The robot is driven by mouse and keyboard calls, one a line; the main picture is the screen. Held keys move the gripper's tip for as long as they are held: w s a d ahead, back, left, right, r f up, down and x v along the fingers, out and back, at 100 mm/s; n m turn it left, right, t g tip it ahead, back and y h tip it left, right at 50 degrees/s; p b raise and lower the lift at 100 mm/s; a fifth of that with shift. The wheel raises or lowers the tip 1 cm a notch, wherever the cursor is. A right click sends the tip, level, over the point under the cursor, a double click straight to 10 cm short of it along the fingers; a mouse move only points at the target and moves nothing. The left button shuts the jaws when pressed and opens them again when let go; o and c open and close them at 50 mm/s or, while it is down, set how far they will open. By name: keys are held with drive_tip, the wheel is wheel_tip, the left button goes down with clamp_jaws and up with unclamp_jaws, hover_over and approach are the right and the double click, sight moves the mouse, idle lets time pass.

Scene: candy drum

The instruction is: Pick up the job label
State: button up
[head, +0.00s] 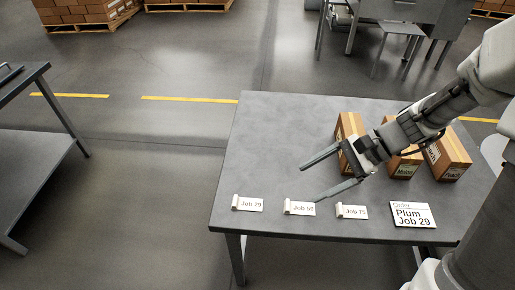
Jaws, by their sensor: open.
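Three job labels lie in a row along the front edge of the grey table (290,122). They are small white tags, each with a curled left end: Job 29 (249,204) at the left, Job 59 (300,208) in the middle and Job 75 (352,211) at the right. An order card (412,215) to their right reads "Order Plum Job 29". My gripper (310,181) is open and empty above the table. Its fingers point left, with the lower fingertip just above the Job 59 label in the picture.
Three brown cartons stand at the table's back right: one (345,127) partly hidden by my gripper, one in the middle (404,171) and one at the right (449,157). The table's left half is clear behind the labels. Another table (30,150) stands at far left.

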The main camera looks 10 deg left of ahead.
drive_tip(key=w+f+m+y+b, duration=0.1)
drive_tip(key=f+m, duration=0.1)
drive_tip(key=f, duration=0.1)
drive_tip(key=w+a+f+m+y+b, duration=0.1)
drive_tip(key=w+f+m+y, duration=0.1)
drive_tip(key=f, duration=0.2)
drive_tip(key=w+f+m+y+b, duration=0.1)
drive_tip(key=f, duration=0.3)
drive_tip(key=shift+w+a+m+t, duration=0.2)
drive_tip(key=shift+a+m+t, duration=0.15)
drive_tip(key=shift+m+t, duration=0.05)
drive_tip(key=shift+a+f+y, duration=0.15)
drive_tip(key=shift+a+y, duration=0.15)
drive_tip(key=b, duration=0.3)
approach(245, 203)
drive_tip(key=a, duration=0.4)
drive_tip(key=shift+a, duration=0.25)
drive_tip(key=shift+s+b+x, duration=0.15)
drive_tip(key=shift+b+x, duration=0.35)
drive_tip(key=shift+x, duration=0.85)
drive_tip(key=shift+s+b+x, duration=0.15)
drive_tip(key=shift+b+x, duration=0.35)
drive_tip(key=shift+x, duration=0.8)
drive_tip(key=shift+c, duration=0.3)
clamp_jaws()
drive_tip(key=shift+r, duration=0.25)
